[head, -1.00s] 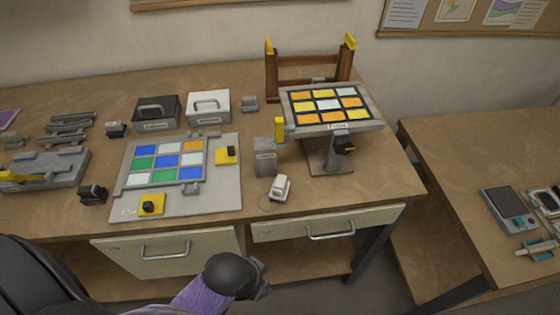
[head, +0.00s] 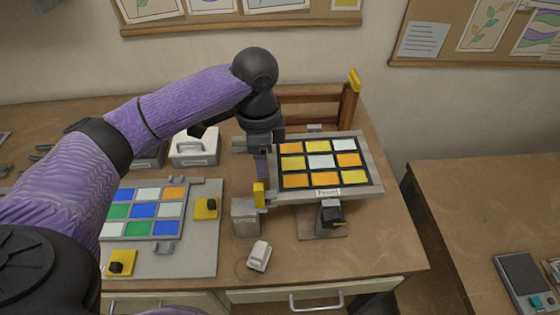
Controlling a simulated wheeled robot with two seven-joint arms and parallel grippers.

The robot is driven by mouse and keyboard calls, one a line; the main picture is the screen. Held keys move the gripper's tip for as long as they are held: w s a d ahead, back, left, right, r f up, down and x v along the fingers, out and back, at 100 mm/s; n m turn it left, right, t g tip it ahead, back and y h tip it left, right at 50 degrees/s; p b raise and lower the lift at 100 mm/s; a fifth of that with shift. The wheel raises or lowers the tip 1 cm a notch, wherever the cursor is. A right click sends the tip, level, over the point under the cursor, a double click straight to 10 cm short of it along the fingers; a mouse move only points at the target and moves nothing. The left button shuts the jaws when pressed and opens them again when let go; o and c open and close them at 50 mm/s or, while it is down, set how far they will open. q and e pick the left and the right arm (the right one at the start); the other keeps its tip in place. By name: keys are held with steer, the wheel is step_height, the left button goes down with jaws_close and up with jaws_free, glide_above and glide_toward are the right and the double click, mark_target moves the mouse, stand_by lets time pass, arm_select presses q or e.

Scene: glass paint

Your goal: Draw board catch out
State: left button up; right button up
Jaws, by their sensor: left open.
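The tilted board (head: 375,173) holds yellow, orange and white tiles in a dark grid. It stands on a post with a dark knob (head: 331,213). At its left front corner is an upright yellow tab (head: 258,194) beside a grey block (head: 245,217). I cannot tell for sure which part is the catch. My left gripper (head: 261,164) is open, pointing down close to the board's left edge. Its fingers are partly hidden, and I cannot tell whether they touch the board. My right gripper is not in view.
A flat grey panel (head: 200,255) with coloured tiles and yellow clamps lies at left, partly behind my arm. A white box (head: 195,150) stands behind it. A small white device (head: 259,256) sits near the front edge. A wooden frame (head: 348,108) rises behind the board.

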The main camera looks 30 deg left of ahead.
mark_target(256, 189)
arm_select(q)
steer(key=s+f, duration=0.1)
steer(key=f, duration=0.1)
steer(key=shift+s+f+b, duration=0.35)
steer(key=shift+f, duration=0.05)
steer(key=f, duration=0.2)
steer(key=s+f, duration=0.1)
steer(key=f, duration=0.1)
steer(key=shift+s+b, duration=0.1)
steer(key=shift+b, duration=0.3)
steer(key=shift+w+f, duration=0.25)
steer(key=shift+f, duration=0.35)
steer(key=shift+w+f, duration=0.2)
steer(key=shift+f, duration=0.4)
steer(key=shift+s+f, duration=0.1)
steer(key=shift+s, duration=0.1)
steer(key=shift+w, duration=0.15)
steer(key=shift+c, duration=0.6)
jaws_close()
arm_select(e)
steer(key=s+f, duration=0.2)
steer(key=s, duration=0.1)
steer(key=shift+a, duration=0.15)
